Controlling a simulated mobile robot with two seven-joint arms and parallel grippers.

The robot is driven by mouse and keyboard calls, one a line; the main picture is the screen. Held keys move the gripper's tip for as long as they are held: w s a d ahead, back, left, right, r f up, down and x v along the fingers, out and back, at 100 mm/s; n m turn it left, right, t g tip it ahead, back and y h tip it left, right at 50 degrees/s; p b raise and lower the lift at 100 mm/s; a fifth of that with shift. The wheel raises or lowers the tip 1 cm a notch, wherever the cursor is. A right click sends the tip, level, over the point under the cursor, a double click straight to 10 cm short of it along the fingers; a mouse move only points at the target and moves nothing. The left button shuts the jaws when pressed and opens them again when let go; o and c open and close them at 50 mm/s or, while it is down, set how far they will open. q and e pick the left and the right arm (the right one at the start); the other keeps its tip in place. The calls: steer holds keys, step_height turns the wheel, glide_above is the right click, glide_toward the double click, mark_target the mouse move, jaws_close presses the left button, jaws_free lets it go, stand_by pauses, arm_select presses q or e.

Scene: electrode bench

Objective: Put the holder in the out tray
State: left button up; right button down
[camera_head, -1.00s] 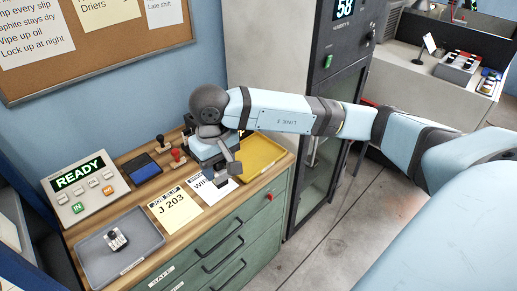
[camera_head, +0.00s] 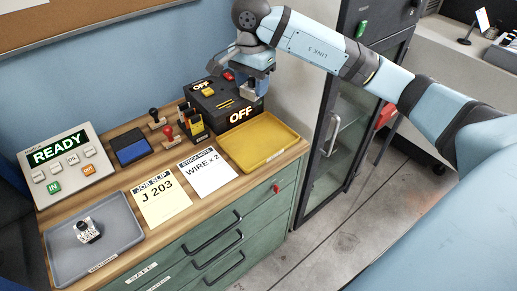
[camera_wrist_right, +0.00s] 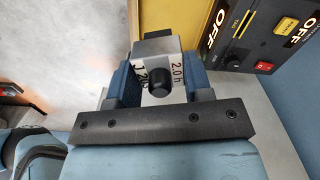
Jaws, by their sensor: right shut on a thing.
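My right gripper (camera_head: 250,90) is up at the back of the bench, by the black OFF box and behind the yellow tray. In the right wrist view its blue fingers (camera_wrist_right: 162,65) are shut on a small grey holder (camera_wrist_right: 158,46) with a black knob and paper labels reading "J 20…" and "2.0 h". In the head view the holder is mostly hidden by the gripper. The yellow tray (camera_head: 262,163) is empty; no label on it is readable. A grey tray (camera_head: 118,233) at the left holds a similar small piece (camera_head: 88,230) with a dark knob. My left gripper is out of view.
The black box (camera_head: 222,103) with lit OFF displays stands behind the yellow tray. Stamps (camera_head: 168,132), a blue pad (camera_head: 130,147), job slip (camera_head: 162,198), stock note (camera_head: 207,171) and READY panel (camera_head: 62,165) crowd the bench. A glass-door cabinet (camera_head: 335,135) stands at the right.

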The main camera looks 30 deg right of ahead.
steer(key=m, duration=0.1)
steer(key=d+m, duration=0.1)
steer(key=shift+w+d+m+b, duration=0.2)
steer(key=shift+w+m+b, duration=0.1)
steer(key=shift+w+b, duration=0.1)
steer(key=shift+f, duration=0.35)
step_height(320, 180, down, 15)
steer(key=shift+d+f+p, duration=0.1)
steer(key=shift+f+p, duration=0.1)
steer(key=shift+p, duration=0.65)
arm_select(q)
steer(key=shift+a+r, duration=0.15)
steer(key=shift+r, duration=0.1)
arm_select(e)
steer(key=shift+f, duration=1.85)
steer(key=shift+f, duration=0.1)
steer(key=c, duration=0.5)
jaws_free()
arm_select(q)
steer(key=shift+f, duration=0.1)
